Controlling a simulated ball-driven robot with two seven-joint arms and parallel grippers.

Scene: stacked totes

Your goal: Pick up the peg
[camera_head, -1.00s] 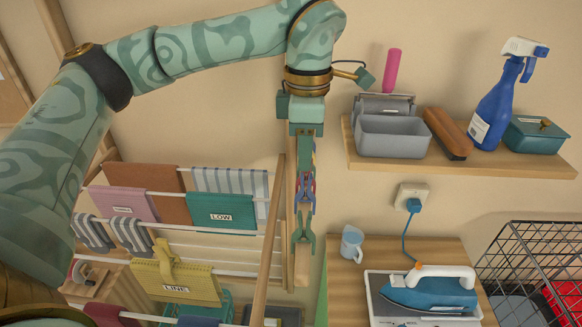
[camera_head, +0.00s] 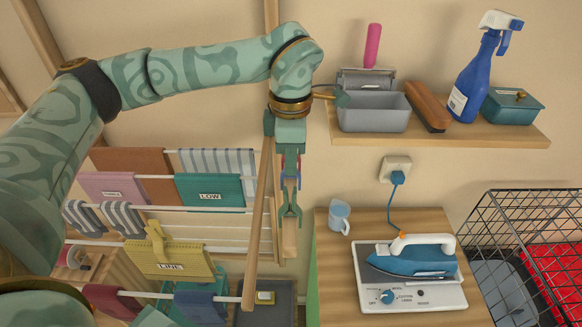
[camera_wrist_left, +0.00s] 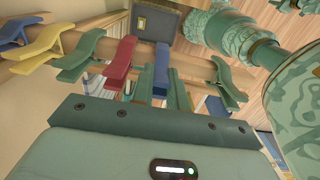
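Several clothes pegs sit along a wooden rail in the left wrist view: yellow (camera_wrist_left: 35,40), green (camera_wrist_left: 82,55), red (camera_wrist_left: 119,65) and another green (camera_wrist_left: 229,82) at the right. In the head view a green peg (camera_head: 290,207) shows low on the upright rail, just below my left gripper (camera_head: 290,172). The gripper points down in front of the rail, over the place where red and blue pegs show in part. Its fingers overlap the pegs, so I cannot tell whether they are apart or closed on one. My right gripper is out of view.
A drying rack with hanging cloths (camera_head: 208,190) stands left of the gripper, its slanted wooden bar (camera_head: 258,215) close by. A shelf (camera_head: 450,136) with a grey bin and a spray bottle is at upper right. An iron (camera_head: 415,262) and a wire basket (camera_head: 530,240) lie lower right.

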